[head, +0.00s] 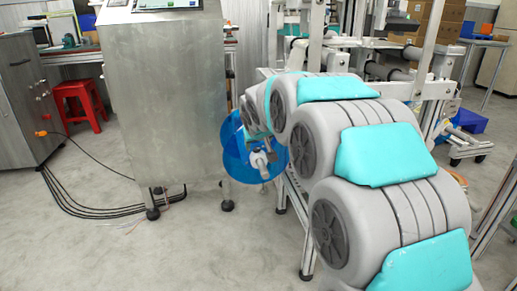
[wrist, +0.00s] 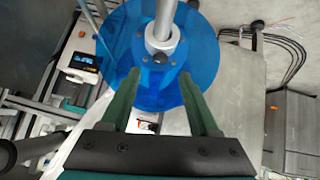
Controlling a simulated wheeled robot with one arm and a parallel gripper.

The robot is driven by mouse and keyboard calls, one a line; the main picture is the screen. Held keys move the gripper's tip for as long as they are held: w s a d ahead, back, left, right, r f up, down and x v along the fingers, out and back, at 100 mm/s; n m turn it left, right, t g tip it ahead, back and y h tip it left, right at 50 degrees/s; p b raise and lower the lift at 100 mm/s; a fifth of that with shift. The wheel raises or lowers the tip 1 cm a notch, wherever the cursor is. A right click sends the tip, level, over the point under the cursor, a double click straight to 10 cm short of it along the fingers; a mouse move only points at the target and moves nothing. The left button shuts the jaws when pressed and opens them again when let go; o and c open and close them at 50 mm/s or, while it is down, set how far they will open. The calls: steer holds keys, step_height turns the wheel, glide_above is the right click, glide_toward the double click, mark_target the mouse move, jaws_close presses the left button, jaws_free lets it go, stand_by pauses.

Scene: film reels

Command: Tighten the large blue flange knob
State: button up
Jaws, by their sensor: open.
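The large blue flange (wrist: 120,45) is a translucent blue disc on a metal shaft (wrist: 161,25) in the wrist view. A small dark round part, which looks like its knob (wrist: 160,59), sits on the hub below the shaft. My gripper (wrist: 160,74) is open, with its two green fingers apart and their tips in front of the disc, one on each side of the knob. Nothing is seen held between them. In the head view the blue flange (head: 236,160) shows beside a metal cabinet, partly behind my arm. My gripper is hidden there.
The metal cabinet (head: 160,95) stands close to the left of the flange. Aluminium frames with rollers (head: 385,70) stand behind my arm. Black cables (head: 75,205) lie on the floor at left. A red stool (head: 78,103) is farther back. The floor in front is clear.

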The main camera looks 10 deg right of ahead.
mark_target(257, 149)
steer(key=x, duration=0.5)
steer(key=shift+f, duration=0.15)
jaws_close()
stand_by(0.4)
